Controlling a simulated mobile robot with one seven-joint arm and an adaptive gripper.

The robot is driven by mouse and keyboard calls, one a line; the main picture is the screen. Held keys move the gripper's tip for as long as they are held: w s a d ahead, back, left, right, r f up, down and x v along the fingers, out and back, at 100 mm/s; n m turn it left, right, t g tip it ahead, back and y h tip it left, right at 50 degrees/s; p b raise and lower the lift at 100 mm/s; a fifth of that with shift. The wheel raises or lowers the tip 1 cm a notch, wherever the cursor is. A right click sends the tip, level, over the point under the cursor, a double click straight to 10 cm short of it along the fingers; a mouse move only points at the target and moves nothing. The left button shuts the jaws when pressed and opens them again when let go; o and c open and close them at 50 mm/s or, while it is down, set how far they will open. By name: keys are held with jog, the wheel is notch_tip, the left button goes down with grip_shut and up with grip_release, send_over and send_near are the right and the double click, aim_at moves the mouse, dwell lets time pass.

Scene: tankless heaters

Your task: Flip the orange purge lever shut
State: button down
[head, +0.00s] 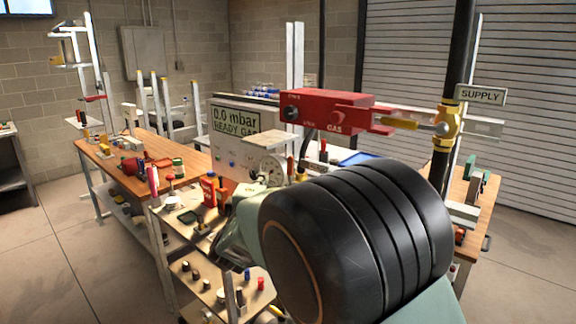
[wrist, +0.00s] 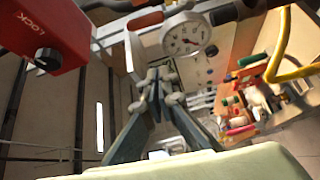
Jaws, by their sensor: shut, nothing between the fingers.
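In the wrist view an orange-red bar (wrist: 146,20), which looks like the purge lever, sits at the top, left of the white round gauge (wrist: 186,38). In the head view a small upright orange piece (head: 290,166) shows right of the gauge (head: 270,168); I cannot tell whether it is the same part. My gripper (wrist: 160,74) is shut and empty, its tips below the gauge and bar in the wrist picture. I see no contact with the bar. In the head view my big dark arm joint covers much of the area around the gripper.
A red lock box (head: 328,108) is beside a yellow-handled valve (head: 448,126) on the black supply pipe. It also shows in the wrist view (wrist: 42,38), upper left. A yellow hose (wrist: 278,50) curves at right there. A display panel (head: 235,124) reads 0.0 mbar. Benches hold several small items.

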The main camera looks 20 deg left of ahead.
aim_at(291, 174)
jog(key=shift+s+d+r, duration=0.1)
jog(key=shift+s+r, duration=0.05)
jog(key=shift+r, duration=0.05)
dwell(0.4)
jog(key=p+x, duration=0.2)
jog(key=x, duration=0.8)
jog(key=shift+s+d, duration=0.1)
jog(key=shift+d, duration=0.9)
jog(key=shift+s+d, duration=0.15)
jog(key=shift+d, duration=0.9)
